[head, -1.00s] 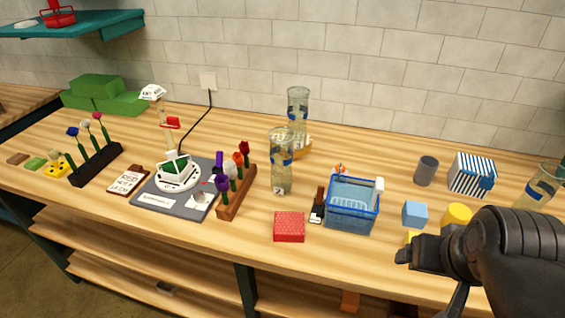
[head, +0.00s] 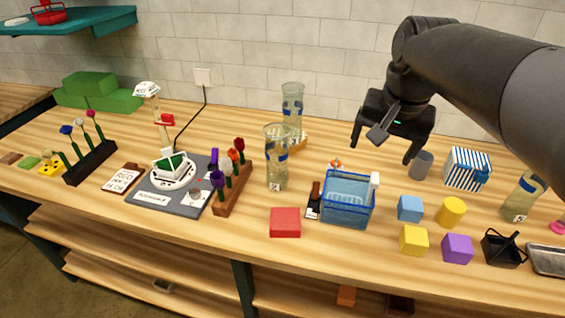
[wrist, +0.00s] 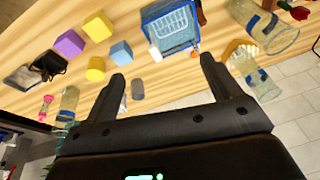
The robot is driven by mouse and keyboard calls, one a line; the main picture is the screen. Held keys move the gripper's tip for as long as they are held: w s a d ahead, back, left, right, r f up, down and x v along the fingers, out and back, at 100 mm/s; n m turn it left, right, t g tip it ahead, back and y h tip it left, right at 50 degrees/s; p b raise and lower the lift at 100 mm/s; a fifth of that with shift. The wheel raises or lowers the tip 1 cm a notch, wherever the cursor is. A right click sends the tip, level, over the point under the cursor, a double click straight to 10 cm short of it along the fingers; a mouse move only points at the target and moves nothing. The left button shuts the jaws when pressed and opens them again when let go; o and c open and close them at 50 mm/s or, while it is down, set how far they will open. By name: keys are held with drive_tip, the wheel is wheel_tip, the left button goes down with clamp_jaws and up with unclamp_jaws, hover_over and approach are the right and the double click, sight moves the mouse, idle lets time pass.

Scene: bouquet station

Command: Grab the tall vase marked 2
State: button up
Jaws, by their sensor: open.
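A tall clear vase with a blue band (head: 277,160) stands upright on the bench, left of the blue basket. Its base tag looks like a 2, though it is small. Another tall banded vase (head: 292,100) stands behind it, its lower part partly hidden. A vase tagged 5 (head: 522,197) stands at the right. My gripper (head: 382,150) is open and empty, raised above the back of the bench, right of and apart from the front vase. In the wrist view my gripper (wrist: 162,70) has nothing between its fingers; two banded vases, one nearer the front (wrist: 268,28), show at the right.
A blue basket (head: 347,212) stands between the front vase and several coloured blocks. A red block (head: 285,222) lies in front of the vase. A wooden rack of flowers (head: 233,192) stands to its left. A grey cylinder (head: 421,165) is below my gripper.

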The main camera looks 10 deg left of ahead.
drive_tip(key=w+a+m+g, duration=0.1)
drive_tip(key=w+a+g, duration=0.1)
drive_tip(key=w+a, duration=1)
drive_tip(key=m+g, duration=0.1)
approach(277, 145)
wheel_tip(277, 145, down, 2)
drive_tip(key=w+a, duration=0.2)
drive_tip(key=w, duration=0.1)
drive_tip(key=shift+h, duration=0.4)
drive_tip(key=f, duration=1)
drive_tip(key=shift+d+f, duration=0.2)
drive_tip(key=shift+r, duration=0.1)
clamp_jaws()
